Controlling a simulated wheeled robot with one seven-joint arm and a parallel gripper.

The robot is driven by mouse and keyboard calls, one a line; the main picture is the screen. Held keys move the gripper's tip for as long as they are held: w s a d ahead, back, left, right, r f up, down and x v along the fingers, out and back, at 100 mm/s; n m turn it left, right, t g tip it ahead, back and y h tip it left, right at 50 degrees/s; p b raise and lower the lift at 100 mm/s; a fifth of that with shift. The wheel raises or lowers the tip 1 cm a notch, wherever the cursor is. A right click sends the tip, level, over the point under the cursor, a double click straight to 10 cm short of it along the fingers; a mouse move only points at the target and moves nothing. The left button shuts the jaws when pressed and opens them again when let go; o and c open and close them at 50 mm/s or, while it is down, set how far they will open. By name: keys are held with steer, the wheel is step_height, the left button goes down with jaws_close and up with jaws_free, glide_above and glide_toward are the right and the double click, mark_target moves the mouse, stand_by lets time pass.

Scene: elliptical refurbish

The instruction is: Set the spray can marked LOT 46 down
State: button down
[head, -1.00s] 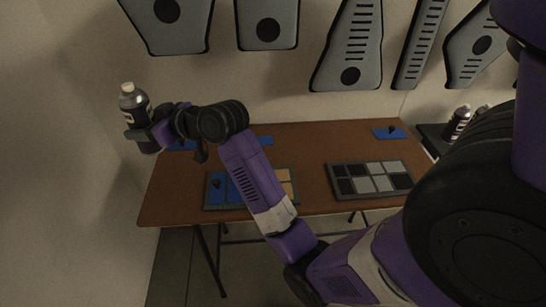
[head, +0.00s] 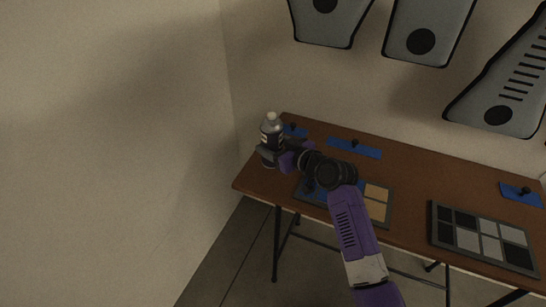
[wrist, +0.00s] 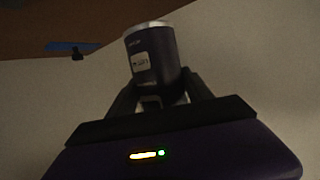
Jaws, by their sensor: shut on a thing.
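The spray can (head: 271,130) is dark with a silver top and pale cap. It stands roughly upright at the left end of the brown table (head: 258,179) in the head view. My gripper (head: 269,153) is shut around its lower body. In the wrist view the can (wrist: 155,60) shows between the fingers (wrist: 162,95), with a small pale label too blurred to read. I cannot tell whether its base touches the table or is held above it.
Blue pads with black knobs lie along the table's back, one (head: 291,129) close to the can and another (head: 354,148) farther right. A panel with blue and tan squares (head: 377,201) and a grey-square panel (head: 484,238) lie in front. Walls close off the left and back.

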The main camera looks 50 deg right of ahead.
steer(key=shift+f, duration=2.4)
steer(key=shift+f+b, duration=0.15)
steer(key=shift+b, duration=0.2)
steer(key=shift+c, duration=2.1)
jaws_free()
